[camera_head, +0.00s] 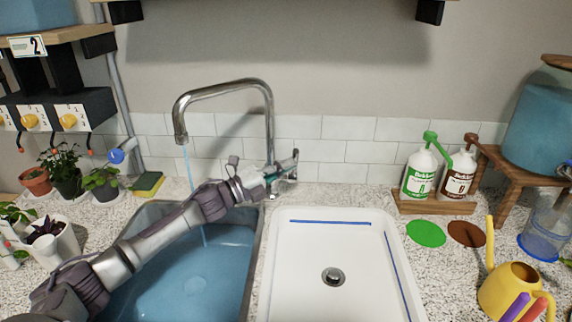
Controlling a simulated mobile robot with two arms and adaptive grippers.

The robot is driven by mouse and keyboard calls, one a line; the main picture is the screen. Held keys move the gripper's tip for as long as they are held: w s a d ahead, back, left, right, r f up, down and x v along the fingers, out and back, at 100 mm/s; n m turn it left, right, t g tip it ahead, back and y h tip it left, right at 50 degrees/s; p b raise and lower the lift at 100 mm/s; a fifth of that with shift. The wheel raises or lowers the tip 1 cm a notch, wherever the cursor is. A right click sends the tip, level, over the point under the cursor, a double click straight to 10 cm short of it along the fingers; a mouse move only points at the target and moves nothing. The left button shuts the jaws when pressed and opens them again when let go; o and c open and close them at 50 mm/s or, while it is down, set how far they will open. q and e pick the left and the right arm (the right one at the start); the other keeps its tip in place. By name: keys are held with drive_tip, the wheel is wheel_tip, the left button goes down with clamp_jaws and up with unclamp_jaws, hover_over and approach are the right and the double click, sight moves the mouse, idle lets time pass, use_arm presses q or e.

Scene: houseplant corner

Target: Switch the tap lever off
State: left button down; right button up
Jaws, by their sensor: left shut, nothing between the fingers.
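The chrome tap (270,110) stands behind the sink, its spout curving to the left. A thin stream of water (188,168) runs from the spout into the left basin (200,265), which holds blue water. The tap lever (294,159) is at the right of the tap base and looks tilted upward. My left gripper (277,173) reaches across the left basin to the tap base. It is shut and empty, its fingertips right at the lever; whether they touch it I cannot tell. The gripper hides part of the tap base. My right gripper is out of view.
The white right basin (333,224) is empty. Green (420,172) and brown (460,172) pump bottles stand on a wooden stand at right. A yellow watering can (508,288) is at front right. Potted plants (66,178) and a sponge (148,184) are at left.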

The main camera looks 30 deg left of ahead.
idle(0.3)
use_arm(q)
drive_tip(key=w+n+p, duration=0.1)
drive_tip(key=p, duration=0.1)
drive_tip(key=w+a+r+n+g+y+p, duration=0.1)
drive_tip(key=p, duration=0.1)
drive_tip(key=w+p, duration=0.1)
drive_tip(key=p, duration=0.1)
drive_tip(key=shift+a+r+n+p, duration=0.3)
drive_tip(key=shift+r+n+p, duration=0.05)
drive_tip(key=shift+n+p, duration=0.05)
drive_tip(key=shift+d, duration=0.1)
